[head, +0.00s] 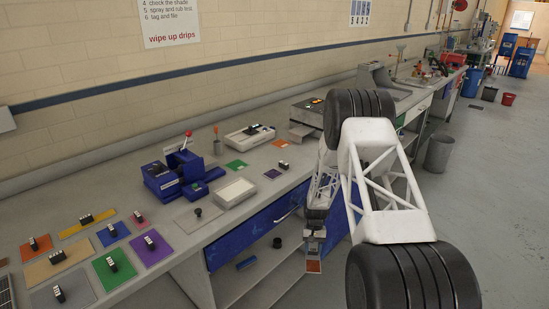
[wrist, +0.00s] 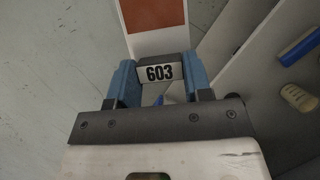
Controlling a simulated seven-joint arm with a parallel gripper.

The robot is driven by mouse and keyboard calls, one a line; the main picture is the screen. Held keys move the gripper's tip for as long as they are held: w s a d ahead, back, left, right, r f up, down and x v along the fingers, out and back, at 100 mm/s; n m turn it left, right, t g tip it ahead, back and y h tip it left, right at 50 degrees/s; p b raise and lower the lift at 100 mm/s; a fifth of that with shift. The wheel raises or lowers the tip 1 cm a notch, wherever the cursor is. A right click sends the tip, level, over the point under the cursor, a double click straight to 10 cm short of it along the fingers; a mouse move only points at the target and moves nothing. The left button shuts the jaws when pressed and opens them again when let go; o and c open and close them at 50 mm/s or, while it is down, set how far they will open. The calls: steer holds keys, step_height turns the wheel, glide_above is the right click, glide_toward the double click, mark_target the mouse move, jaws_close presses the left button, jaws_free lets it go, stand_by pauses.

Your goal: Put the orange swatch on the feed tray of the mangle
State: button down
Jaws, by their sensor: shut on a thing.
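My gripper (head: 314,238) is in front of the bench, below its top, by the blue drawers. In the wrist view my gripper (wrist: 161,78) has its blue fingers shut on a dark block with a white label 603 (wrist: 160,73). The block is on a white-bordered orange swatch (wrist: 154,14), partly cut off by the top edge. The swatch also shows under my gripper in the head view (head: 313,267). A blue machine with a red-knobbed lever, seemingly the mangle (head: 160,181), stands on the bench; I cannot clearly make out its feed tray.
Several coloured swatches with dark blocks lie on the bench's left part, including another orange one (head: 36,248). An open shelf (head: 245,285) is under the drawers.

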steer(key=w+d+r+m+y, duration=0.1)
steer(key=w+d+r+m, duration=0.15)
steer(key=w+r, duration=0.4)
steer(key=w+d+r+m+t+y, duration=0.1)
steer(key=w+d+r+m, duration=0.15)
steer(key=r, duration=0.65)
steer(key=w+d+r+m, duration=0.25)
steer(key=w+r, duration=0.25)
steer(key=r, duration=0.3)
steer(key=w+d+r+m+t+y, duration=0.1)
steer(key=w+d+r+m, duration=0.15)
steer(key=r, duration=0.65)
steer(key=w+d+r+m+t+y, duration=0.1)
steer(key=d+r+m, duration=0.2)
steer(key=r, duration=0.6)
steer(key=s+a+f+m+t, duration=0.2)
steer(key=s+a+m, duration=0.4)
steer(key=a, duration=0.3)
steer(key=s+a+f+m+t+h, duration=0.1)
steer(key=s+a+f+m+t, duration=0.1)
steer(key=s+a+m, duration=0.4)
steer(key=shift+s+a+m+t, duration=0.3)
steer(key=shift+s+a+m, duration=0.1)
steer(key=shift+s+a, duration=1)
steer(key=shift+w, duration=0.1)
glide_above(299, 168)
steer(key=shift+w+f, duration=0.25)
steer(key=shift+f, duration=0.5)
